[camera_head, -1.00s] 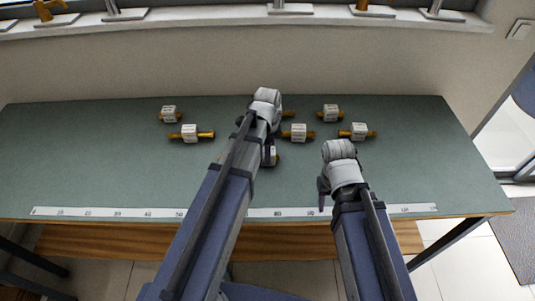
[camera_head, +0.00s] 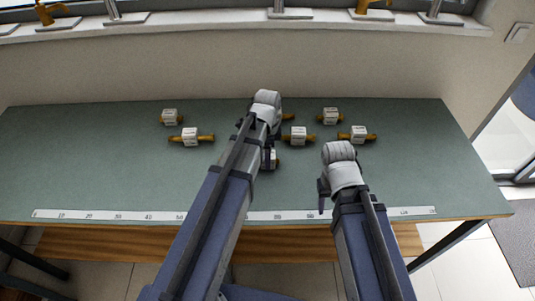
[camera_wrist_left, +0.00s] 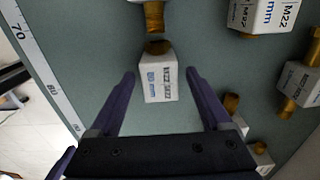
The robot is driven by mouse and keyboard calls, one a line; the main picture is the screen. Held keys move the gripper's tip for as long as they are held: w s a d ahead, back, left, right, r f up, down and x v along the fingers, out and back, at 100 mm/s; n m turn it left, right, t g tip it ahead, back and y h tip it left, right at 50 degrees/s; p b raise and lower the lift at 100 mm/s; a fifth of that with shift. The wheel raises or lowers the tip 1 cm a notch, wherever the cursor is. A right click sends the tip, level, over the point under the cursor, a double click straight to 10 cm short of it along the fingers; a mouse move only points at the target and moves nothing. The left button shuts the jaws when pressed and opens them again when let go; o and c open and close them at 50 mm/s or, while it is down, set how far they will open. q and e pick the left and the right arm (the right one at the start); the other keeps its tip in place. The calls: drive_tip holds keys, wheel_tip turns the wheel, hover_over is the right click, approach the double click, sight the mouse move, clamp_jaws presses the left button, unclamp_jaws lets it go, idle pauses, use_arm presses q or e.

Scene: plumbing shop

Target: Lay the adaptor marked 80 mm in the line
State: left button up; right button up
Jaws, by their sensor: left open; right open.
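Several adaptors, white labelled blocks with brass ends, lie on the green table. In the head view one (camera_head: 190,137) lies left of my left arm, another (camera_head: 298,135) right of it, and one (camera_head: 270,159) is partly hidden by that arm. In the left wrist view, my open left gripper (camera_wrist_left: 161,74) has its fingers on either side of an adaptor (camera_wrist_left: 159,82), with gaps visible. Its print is too small to read surely; I cannot tell which adaptor is marked 80 mm. My right gripper (camera_head: 322,194) is open and empty near the front of the table, partly hidden by its wrist.
A white numbered scale strip (camera_head: 110,215) runs along the front edge of the green table (camera_head: 90,170); it also shows in the left wrist view (camera_wrist_left: 37,60). Other adaptors (camera_head: 358,134) lie at the right. The table's left side is clear. Taps stand on the sill behind.

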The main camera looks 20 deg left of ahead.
use_arm(q)
wheel_tip(320, 180, up, 12)
drive_tip(key=f+p, duration=0.1)
drive_tip(key=p, duration=1)
drive_tip(key=s+d+n+y, duration=0.1)
drive_tip(key=s+d+n, duration=0.9)
drive_tip(key=s, duration=0.4)
drive_tip(key=shift+s+d+r+n, duration=0.15)
drive_tip(key=shift+d+r+n, duration=0.1)
drive_tip(key=shift+n, duration=0.25)
wheel_tip(320, 180, down, 3)
drive_tip(key=b, duration=0.3)
drive_tip(key=shift+f+b, duration=0.2)
drive_tip(key=shift+b, duration=0.15)
